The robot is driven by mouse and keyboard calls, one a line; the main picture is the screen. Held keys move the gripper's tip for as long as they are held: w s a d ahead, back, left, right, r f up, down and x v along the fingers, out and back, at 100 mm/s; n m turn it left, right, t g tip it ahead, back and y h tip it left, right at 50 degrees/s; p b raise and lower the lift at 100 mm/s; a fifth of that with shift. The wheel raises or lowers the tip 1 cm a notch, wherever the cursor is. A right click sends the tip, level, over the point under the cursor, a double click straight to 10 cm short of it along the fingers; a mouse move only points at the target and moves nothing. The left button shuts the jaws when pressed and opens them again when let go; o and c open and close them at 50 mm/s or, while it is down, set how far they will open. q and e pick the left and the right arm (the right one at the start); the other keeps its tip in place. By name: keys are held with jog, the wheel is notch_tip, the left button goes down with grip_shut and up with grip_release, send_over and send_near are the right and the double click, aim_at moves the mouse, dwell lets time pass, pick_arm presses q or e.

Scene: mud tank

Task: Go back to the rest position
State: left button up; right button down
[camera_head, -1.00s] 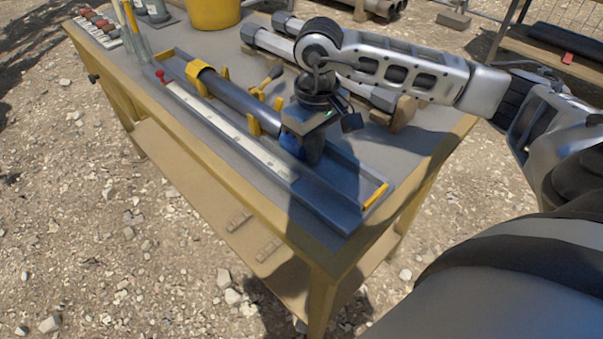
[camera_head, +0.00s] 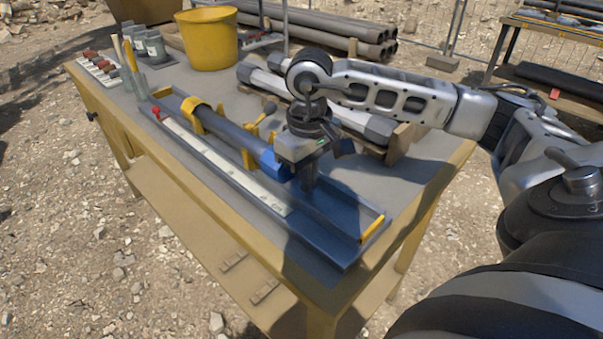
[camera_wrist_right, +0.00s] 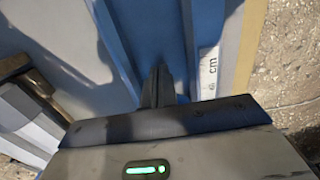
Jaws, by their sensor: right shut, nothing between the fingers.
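My right gripper (camera_head: 308,182) is shut and empty, pointing down over the near end of the long blue-grey tray (camera_head: 345,243). It is just right of the blue end (camera_head: 277,163) of a dark tube (camera_head: 228,128), apart from it in the picture. The tube lies along the tray in yellow holders (camera_head: 249,157), with a yellow collar (camera_head: 190,115) at its far end. In the right wrist view the closed fingers (camera_wrist_right: 158,88) point at the tray floor, left of the white scale strip (camera_wrist_right: 208,72). My left gripper is not in view.
The workbench (camera_head: 200,225) carries thick grey-ended pipes (camera_head: 262,85) on wooden blocks behind my right arm. A yellow bucket (camera_head: 208,40), small grey bottles (camera_head: 154,46) and a row of red-topped pieces (camera_head: 97,65) stand at the far side. Gravel ground surrounds the bench.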

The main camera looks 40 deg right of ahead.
notch_tip(320, 180, up, 10)
jog(key=shift+s+p, duration=0.2)
jog(key=shift+p, duration=0.2)
